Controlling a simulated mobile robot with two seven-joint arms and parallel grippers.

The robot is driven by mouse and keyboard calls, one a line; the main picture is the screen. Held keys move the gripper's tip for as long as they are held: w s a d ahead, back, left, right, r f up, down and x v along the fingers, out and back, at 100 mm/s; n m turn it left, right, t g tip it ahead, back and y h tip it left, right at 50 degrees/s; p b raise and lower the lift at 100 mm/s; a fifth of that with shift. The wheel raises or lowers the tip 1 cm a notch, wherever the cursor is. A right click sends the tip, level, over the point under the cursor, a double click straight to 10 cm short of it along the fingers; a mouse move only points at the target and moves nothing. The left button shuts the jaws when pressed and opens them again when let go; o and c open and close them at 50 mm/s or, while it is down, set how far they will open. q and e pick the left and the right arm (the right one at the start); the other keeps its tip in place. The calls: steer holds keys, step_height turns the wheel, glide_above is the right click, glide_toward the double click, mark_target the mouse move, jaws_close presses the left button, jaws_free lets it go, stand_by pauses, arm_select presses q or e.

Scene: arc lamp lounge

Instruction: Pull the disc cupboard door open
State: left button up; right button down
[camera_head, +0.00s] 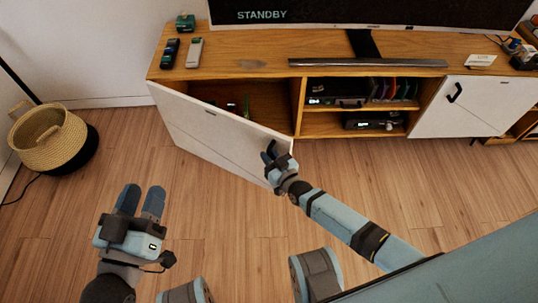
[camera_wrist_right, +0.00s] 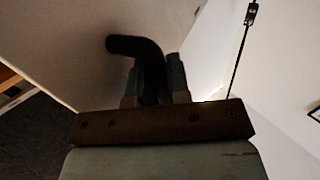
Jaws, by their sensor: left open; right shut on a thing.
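The disc cupboard door (camera_head: 215,127) is a white panel at the left end of the wooden TV cabinet. It stands partly open, swung out from its left side, and the dark inside shows behind it. My right gripper (camera_head: 272,154) is at the door's free right edge. In the right wrist view its fingers (camera_wrist_right: 157,78) are shut on the dark curved door handle (camera_wrist_right: 128,45). In the head view the handle is mostly hidden by the gripper. My left gripper (camera_head: 140,202) is open and empty above the floor, at the lower left, apart from the door.
A woven basket (camera_head: 48,138) stands on the floor at the left. A second white door (camera_head: 463,106) with a black handle is shut at the right. Devices fill the middle shelves (camera_head: 375,106). A TV (camera_head: 400,14) and remotes (camera_head: 194,52) sit on top. The wood floor before the cabinet is clear.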

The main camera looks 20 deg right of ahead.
arm_select(q)
steer(key=shift+s+a, duration=0.25)
steer(key=shift+a, duration=0.05)
arm_select(e)
steer(key=shift+s+a, duration=0.25)
steer(key=c, duration=1.4)
jaws_free()
arm_select(q)
steer(key=shift+s, duration=0.1)
arm_select(e)
steer(key=shift+s, duration=0.1)
